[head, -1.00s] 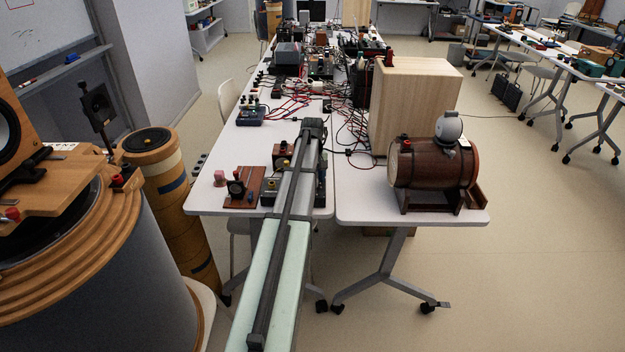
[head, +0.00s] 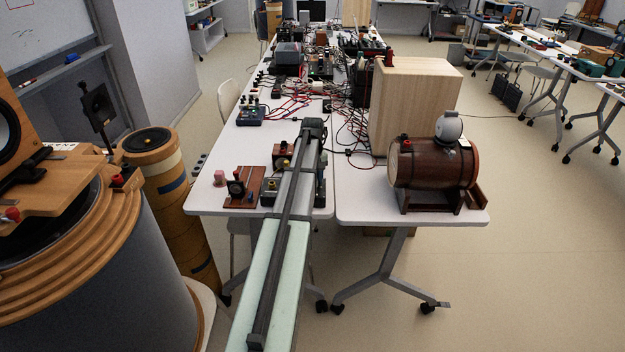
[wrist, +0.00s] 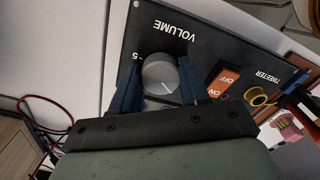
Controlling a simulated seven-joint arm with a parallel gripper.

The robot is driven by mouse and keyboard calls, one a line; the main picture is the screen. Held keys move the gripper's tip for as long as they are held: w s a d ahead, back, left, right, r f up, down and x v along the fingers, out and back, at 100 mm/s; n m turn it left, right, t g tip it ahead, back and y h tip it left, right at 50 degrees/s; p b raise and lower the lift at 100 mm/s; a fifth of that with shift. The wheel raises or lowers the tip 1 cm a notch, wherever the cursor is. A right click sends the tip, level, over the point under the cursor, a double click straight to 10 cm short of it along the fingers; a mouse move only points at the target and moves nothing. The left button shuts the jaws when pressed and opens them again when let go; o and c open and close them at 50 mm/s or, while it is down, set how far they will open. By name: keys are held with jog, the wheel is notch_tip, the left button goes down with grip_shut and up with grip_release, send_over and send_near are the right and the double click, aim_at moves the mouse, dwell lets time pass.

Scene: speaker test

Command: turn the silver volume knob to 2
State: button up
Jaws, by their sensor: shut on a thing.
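The silver volume knob (wrist: 161,76) sits on a black panel (wrist: 150,37) marked VOLUME in the wrist view. A light pointer line shows on the knob's face, toward its lower right; a "5" is printed on the panel at its left. My gripper (wrist: 158,85) has its two blue fingers on either side of the knob and is shut on it. Other scale numbers are hidden by the fingers and the gripper body. In the head view my arm reaches over the white table (head: 222,200), and the knob and gripper are hidden behind it.
On the panel, an orange ON/OFF switch (wrist: 222,80) and a yellow ring (wrist: 258,97) under TWEETER lie right of my gripper. A wooden barrel (head: 433,163) and a tall wooden box (head: 412,105) stand at the right in the head view. Red and black cables crowd the table behind.

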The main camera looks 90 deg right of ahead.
jog(key=m, duration=0.6)
jog(key=shift+w+m, duration=0.1)
jog(key=shift+m, duration=0.3)
dwell(0.4)
jog(key=o, duration=1.1)
jog(key=shift+c, duration=0.2)
notch_tip(320, 180, up, 14)
jog(key=shift+f, duration=0.1)
